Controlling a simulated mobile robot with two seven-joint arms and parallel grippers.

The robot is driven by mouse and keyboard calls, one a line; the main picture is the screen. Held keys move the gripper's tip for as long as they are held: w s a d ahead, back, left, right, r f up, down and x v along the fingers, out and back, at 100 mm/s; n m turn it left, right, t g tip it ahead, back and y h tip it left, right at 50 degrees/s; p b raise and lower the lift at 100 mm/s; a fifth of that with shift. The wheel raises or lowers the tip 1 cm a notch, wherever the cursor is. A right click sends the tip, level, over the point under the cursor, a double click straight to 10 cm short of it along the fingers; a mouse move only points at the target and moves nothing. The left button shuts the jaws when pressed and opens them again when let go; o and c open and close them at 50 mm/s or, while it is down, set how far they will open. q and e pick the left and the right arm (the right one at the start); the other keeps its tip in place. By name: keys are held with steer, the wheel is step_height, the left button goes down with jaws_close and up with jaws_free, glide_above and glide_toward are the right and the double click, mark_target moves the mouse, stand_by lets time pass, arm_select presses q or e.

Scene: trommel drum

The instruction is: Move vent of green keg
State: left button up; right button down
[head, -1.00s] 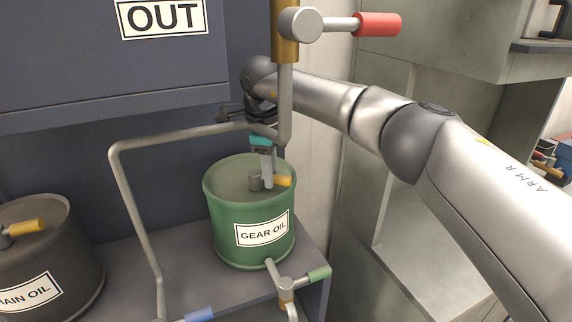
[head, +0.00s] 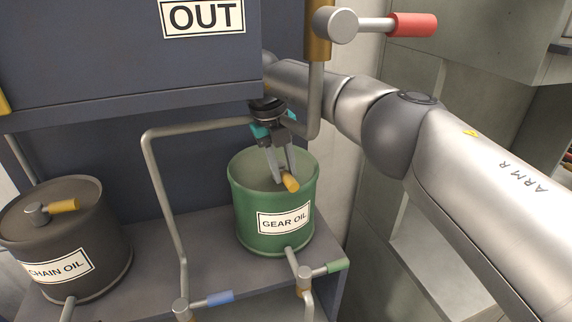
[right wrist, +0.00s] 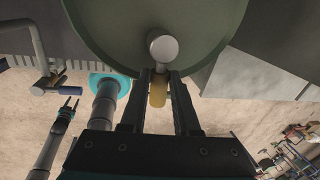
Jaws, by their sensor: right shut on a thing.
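The green keg (head: 245,205), labelled GEAR OIL, stands on a grey shelf. Its vent is a grey stub with a yellow handle (head: 291,184) on the lid. The handle points toward the front right. My right gripper (head: 281,174) reaches down over the lid and is shut on the handle, its fingers hiding most of the stub. In the right wrist view the yellow handle (right wrist: 158,91) lies between the two fingers, with the round grey stub (right wrist: 163,48) just beyond their tips. My left gripper (right wrist: 71,103) shows small at the left of that view, fingers apart and empty.
A dark CHAIN OIL keg (head: 105,235) with its own yellow-handled vent stands to the left. A bent grey pipe (head: 165,200) rises between the kegs. Blue (head: 220,298) and green (head: 338,265) valve handles sit in front. A red-handled valve (head: 413,25) is above right.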

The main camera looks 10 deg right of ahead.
steer(key=shift+a+m, duration=0.2)
steer(key=shift+m, duration=0.4)
steer(key=c, duration=0.7)
jaws_free()
steer(key=shift+o, duration=0.2)
